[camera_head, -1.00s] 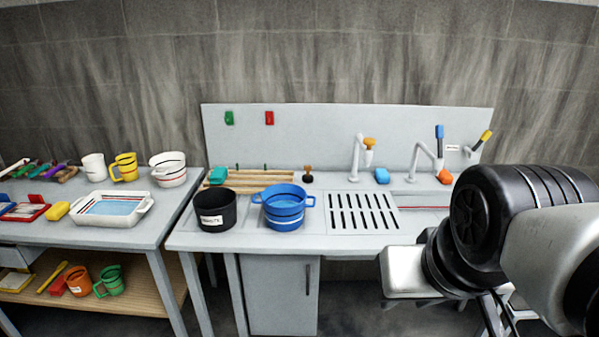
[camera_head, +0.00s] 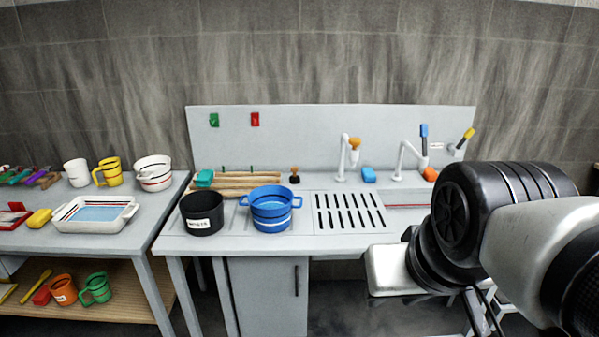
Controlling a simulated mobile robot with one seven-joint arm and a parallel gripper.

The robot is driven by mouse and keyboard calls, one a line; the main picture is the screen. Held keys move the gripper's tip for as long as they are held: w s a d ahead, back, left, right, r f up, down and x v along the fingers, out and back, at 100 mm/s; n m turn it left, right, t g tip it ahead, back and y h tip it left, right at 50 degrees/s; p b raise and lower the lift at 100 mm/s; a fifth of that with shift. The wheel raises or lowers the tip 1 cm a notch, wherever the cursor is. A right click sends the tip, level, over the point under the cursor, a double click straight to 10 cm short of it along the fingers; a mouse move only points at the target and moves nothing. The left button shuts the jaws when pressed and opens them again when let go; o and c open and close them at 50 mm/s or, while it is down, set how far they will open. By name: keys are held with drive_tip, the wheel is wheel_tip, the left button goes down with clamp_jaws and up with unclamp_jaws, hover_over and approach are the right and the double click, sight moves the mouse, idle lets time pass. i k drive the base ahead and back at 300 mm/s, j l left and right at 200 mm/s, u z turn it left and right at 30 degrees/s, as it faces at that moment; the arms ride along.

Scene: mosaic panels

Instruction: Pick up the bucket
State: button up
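A blue bucket (camera_head: 271,211) with side handles and pale bands stands upright on the grey sink counter. A black bucket (camera_head: 202,216) with a white label stands just to its left, close beside it. A white bucket with dark and red bands (camera_head: 153,174) stands on the left table. My arm fills the lower right of the head view. The fingers of my gripper are not clearly visible, so I cannot see whether it is open or shut. No part of my arm touches the buckets.
A slotted drain (camera_head: 348,212) lies right of the blue bucket, with taps (camera_head: 342,160) behind it. Wooden slats (camera_head: 238,184) lie behind the buckets. A white tray (camera_head: 95,214) and yellow mug (camera_head: 107,172) stand on the left table. A gap separates table and counter.

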sight(271, 205)
drive_tip(key=i+j, duration=1.5)
drive_tip(key=j, duration=0.15)
